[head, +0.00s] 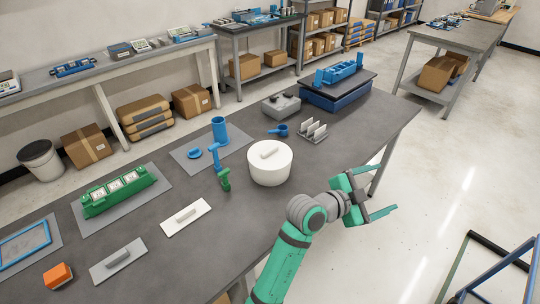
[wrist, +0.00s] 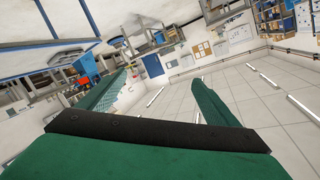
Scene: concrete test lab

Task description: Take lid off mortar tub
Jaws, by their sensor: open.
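The mortar tub (head: 270,176) is a white round tub standing upright on the dark workbench. Its white lid (head: 282,158) sits on top, with a pale bar handle (head: 268,151) across it. My gripper (head: 381,192) is open and empty, to the right of the tub and apart from it, beyond the bench's right edge over the floor. The wrist view shows the two green fingers spread apart (wrist: 160,80) with nothing between them. The tub does not show clearly in the wrist view.
The bench right of the tub is clear.

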